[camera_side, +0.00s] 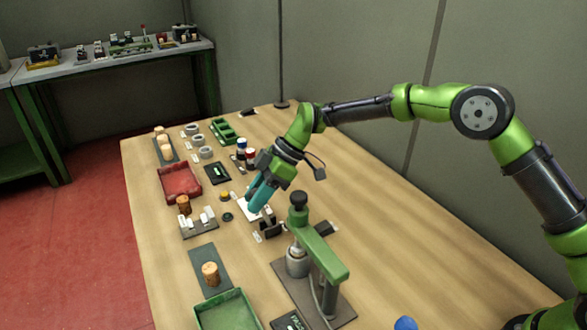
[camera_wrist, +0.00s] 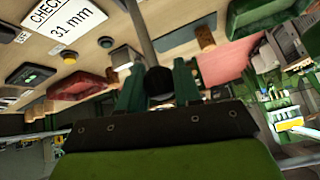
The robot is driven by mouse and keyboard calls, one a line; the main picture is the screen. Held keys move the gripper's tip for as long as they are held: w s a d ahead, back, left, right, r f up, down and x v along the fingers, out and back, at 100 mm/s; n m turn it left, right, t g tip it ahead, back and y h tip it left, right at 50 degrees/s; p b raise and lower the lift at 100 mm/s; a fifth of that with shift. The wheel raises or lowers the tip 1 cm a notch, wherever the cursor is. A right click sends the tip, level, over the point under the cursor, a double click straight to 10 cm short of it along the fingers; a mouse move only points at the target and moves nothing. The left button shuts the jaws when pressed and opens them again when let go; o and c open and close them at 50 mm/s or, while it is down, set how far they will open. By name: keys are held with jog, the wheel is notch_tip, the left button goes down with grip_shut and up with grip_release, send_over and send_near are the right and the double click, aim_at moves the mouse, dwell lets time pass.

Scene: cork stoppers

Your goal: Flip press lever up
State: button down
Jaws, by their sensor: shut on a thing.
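The bench press (camera_side: 318,250) stands near the front of the table, with a green arm, a black knob on top and a grey base plate. My gripper (camera_side: 255,203) is low over the table behind and left of the press, its teal fingers tilted down. In the wrist view my gripper (camera_wrist: 157,78) is shut on a black ball knob (camera_wrist: 158,82). A grey lever rod (camera_wrist: 140,30) runs from this knob to the top of the picture. In the side view the held knob is hidden by the fingers, and the rod's joint to the press cannot be made out.
A small black fixture (camera_side: 269,226) stands close by my fingertips. A white card (camera_side: 245,211), a yellow button (camera_side: 225,195) and a rack with white pieces (camera_side: 198,225) lie left. A red tray (camera_side: 180,183), a green tray (camera_side: 228,312) and a cork (camera_side: 210,272) are further out.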

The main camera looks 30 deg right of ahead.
jog(key=shift+d+r+y, duration=0.15)
jog(key=shift+d+y, duration=0.85)
jog(key=shift+d, duration=0.1)
jog(key=d+f+y, duration=0.2)
jog(key=d+y, duration=0.5)
jog(key=y, duration=0.1)
jog(key=shift+f, duration=0.1)
jog(key=c, duration=0.8)
grip_release()
